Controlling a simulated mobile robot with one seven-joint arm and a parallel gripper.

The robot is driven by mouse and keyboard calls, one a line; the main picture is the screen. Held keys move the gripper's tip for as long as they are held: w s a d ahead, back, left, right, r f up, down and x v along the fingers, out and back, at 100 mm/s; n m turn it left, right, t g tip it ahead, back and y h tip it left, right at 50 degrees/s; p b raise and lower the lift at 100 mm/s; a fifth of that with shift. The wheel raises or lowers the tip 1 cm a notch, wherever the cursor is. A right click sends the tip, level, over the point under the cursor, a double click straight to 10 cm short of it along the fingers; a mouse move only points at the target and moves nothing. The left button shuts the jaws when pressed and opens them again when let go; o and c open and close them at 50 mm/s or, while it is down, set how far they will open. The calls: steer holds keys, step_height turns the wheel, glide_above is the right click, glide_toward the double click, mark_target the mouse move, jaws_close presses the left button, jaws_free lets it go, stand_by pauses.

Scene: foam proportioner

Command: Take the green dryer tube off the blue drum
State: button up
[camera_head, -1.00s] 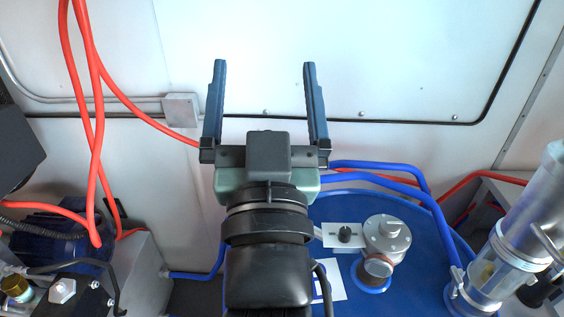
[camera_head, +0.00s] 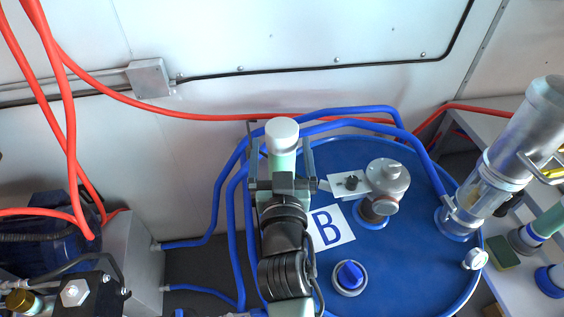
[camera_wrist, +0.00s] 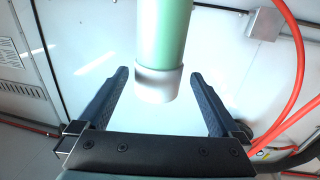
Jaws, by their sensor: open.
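The green dryer tube (camera_head: 284,163) stands on the left part of the blue drum (camera_head: 410,250), with a white cap (camera_head: 282,127) on top. My gripper (camera_head: 280,140) is open, with one finger on each side of the tube. In the wrist view, the tube's green body (camera_wrist: 164,35) and white end (camera_wrist: 157,85) show between the spread fingers of my gripper (camera_wrist: 158,75). A gap shows on both sides, so the jaws are not closed on it. My wrist hides the tube's lower end and its seat on the drum in the head view.
A metal fitting (camera_head: 386,180), a blue-knobbed cap (camera_head: 349,277) and a clear-and-metal cylinder (camera_head: 520,150) stand on the drum. Blue hoses (camera_head: 225,190) pass behind and left of it. Another green tube (camera_head: 548,222) is on the right bench. Red hoses (camera_head: 60,120) hang at left.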

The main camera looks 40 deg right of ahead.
steer(key=shift+p+x, duration=1.25)
steer(key=shift+x, duration=1.75)
steer(key=shift+d+f, duration=0.1)
jaws_close()
